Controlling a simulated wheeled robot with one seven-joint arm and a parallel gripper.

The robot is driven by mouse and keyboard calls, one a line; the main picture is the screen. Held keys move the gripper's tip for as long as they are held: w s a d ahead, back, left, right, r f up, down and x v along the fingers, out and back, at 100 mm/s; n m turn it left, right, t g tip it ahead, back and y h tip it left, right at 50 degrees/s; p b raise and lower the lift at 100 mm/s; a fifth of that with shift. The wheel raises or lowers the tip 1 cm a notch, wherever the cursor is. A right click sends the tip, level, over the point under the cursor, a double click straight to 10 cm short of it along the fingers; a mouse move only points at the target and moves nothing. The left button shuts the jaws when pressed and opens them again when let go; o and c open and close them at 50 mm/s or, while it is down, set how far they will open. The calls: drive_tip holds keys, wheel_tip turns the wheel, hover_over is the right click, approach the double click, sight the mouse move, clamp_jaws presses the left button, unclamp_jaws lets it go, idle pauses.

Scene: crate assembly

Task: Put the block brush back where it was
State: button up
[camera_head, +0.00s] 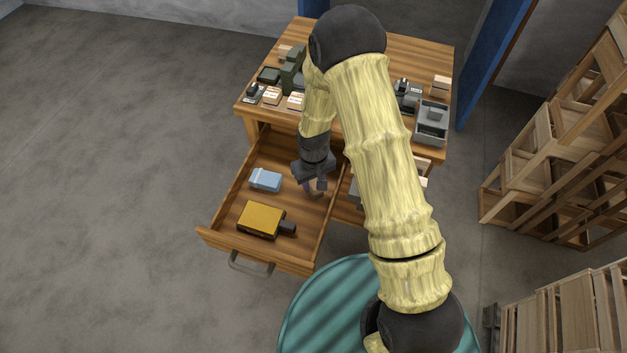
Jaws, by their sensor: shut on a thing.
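My gripper (314,183) points down into the right side of the open drawer (225,212) of the wooden desk. It is shut on a small brown and purplish thing (316,193), which looks like the block brush. My gripper covers most of it, so its shape is unclear. I cannot tell whether it touches the drawer floor. In the drawer, a light blue box (265,180) lies to the left of my gripper, and a yellow box with a dark end (261,219) lies nearer the drawer front.
The desk top (415,52) holds dark green boxes (291,70), small labelled boxes (271,96) and a grey container (431,122). My arm hides the desk's middle. A round teal surface (310,310) lies in front. Wooden crates (560,150) stand at right. The left floor is clear.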

drive_tip(key=o, duration=1)
drive_tip(key=shift+f, duration=0.1)
wheel_tip(320, 180, up, 12)
drive_tip(key=shift+r, duration=0.2)
drive_tip(key=s+d+r+m+t, duration=0.2)
drive_tip(key=s+d+r+m, duration=0.3)
drive_tip(key=s+d+r, duration=0.5)
drive_tip(key=s+d, duration=0.2)
drive_tip(key=d, duration=0.1)
drive_tip(key=shift+s+d+r+t, duration=0.15)
drive_tip(key=shift+d+r+t, duration=0.1)
drive_tip(key=shift+t, duration=0.05)
